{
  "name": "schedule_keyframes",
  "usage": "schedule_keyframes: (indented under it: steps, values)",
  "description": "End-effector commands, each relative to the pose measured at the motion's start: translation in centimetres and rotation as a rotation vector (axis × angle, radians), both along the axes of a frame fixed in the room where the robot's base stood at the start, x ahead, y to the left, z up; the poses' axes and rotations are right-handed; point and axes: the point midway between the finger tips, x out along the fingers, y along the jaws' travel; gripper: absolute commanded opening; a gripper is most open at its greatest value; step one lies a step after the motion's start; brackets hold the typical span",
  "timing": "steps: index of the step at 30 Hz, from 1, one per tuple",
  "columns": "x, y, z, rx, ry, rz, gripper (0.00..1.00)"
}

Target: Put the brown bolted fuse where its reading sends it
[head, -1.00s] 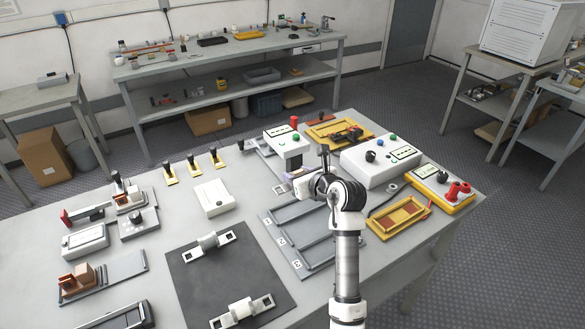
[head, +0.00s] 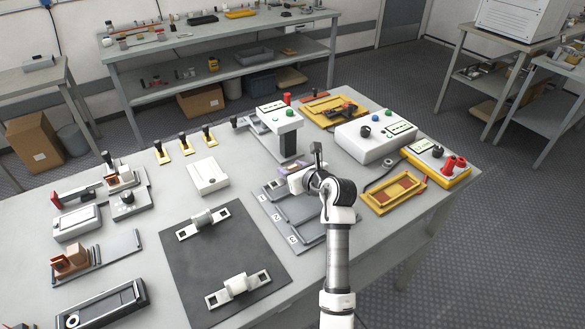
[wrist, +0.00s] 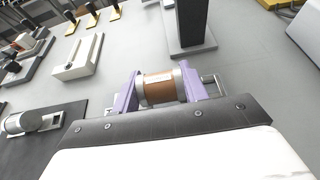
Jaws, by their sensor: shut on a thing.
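My gripper (wrist: 160,88) has purple fingers and is shut on the brown fuse (wrist: 161,87), a brown cylinder with grey end caps. In the head view my gripper (head: 293,180) is above the back part of the grey tray with numbered lanes (head: 327,239). My wrist hides most of the fuse there. The white test stand (head: 277,118) with a green button and dark post stands just behind my gripper. The dark post (wrist: 192,22) also shows ahead in the wrist view. I cannot read any value on the displays.
A black mat (head: 205,265) with two white bolted fuses lies front left. A yellow tray (head: 395,192), a yellow meter with red knobs (head: 437,165) and a white console (head: 375,138) are right. A white box (head: 207,176) stands left of my gripper.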

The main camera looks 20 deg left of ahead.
Motion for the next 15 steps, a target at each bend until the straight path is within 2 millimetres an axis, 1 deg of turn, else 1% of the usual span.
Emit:
schedule_keyframes:
  steps: [8, 15]
  values:
    - [0.0, 0.0, 0.1, 0.001, -0.001, 0.0, 0.12]
    - [0.01, 0.0, -0.23, 0.001, -0.001, 0.0, 0.12]
